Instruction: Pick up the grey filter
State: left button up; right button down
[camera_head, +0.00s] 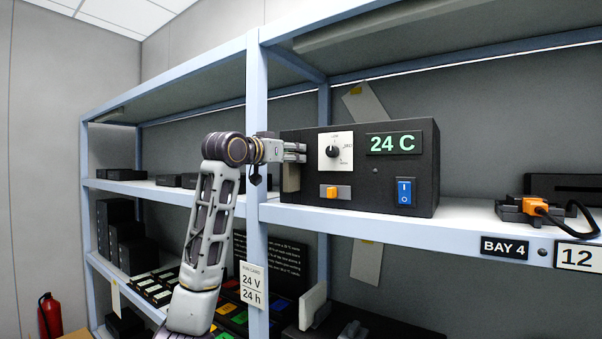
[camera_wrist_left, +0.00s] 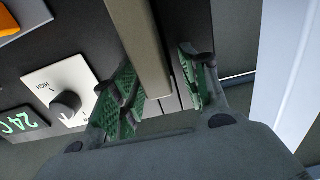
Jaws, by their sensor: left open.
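A grey-beige slab, which looks like the grey filter (camera_head: 291,179), stands upright at the left side of the black box (camera_head: 375,190) on the middle shelf. It also shows in the left wrist view (camera_wrist_left: 140,45). My left gripper (camera_head: 296,152) is at its upper part, level with the box's dial. In the left wrist view my left gripper (camera_wrist_left: 158,62) is open, with its green-padded fingers on either side of the slab. My right gripper is in neither view.
The box carries a dial (camera_head: 335,151), a "24 C" display (camera_head: 394,143), an orange switch (camera_head: 335,192) and a blue switch (camera_head: 404,192). A shelf post (camera_head: 257,90) stands close left of the gripper. An orange-plugged cable (camera_head: 536,205) lies right; shelf between is clear.

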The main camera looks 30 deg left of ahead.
pick_arm(q)
jog(key=shift+c, duration=0.3)
grip_shut()
dwell(0.5)
jog(key=shift+b, duration=0.35)
jog(key=shift+s, duration=0.2)
jog(key=s+a+b, duration=0.1)
jog(key=s+b, duration=0.4)
jog(key=s, duration=1.2)
jog(key=shift+s+a, duration=0.2)
jog(key=shift+s, duration=0.1)
jog(key=shift+r, duration=0.1)
